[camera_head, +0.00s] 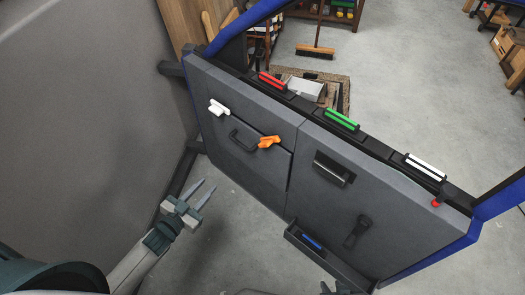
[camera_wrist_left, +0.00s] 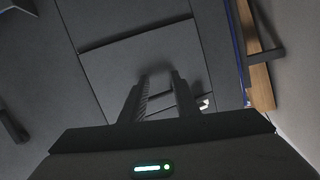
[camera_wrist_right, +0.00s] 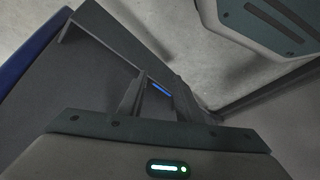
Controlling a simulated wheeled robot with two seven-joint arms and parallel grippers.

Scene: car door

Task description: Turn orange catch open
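My right gripper (camera_wrist_right: 160,92) is open in the right wrist view, above the door's lower tray. Only its tips show at the head view's bottom edge.
A white catch (camera_head: 218,107) sits left of the loop handle. Red (camera_head: 272,80), green (camera_head: 342,119) and white (camera_head: 425,164) bars line the door's top edge. A dark crank (camera_head: 357,231) and a tray with a blue strip (camera_head: 312,241) are lower right.

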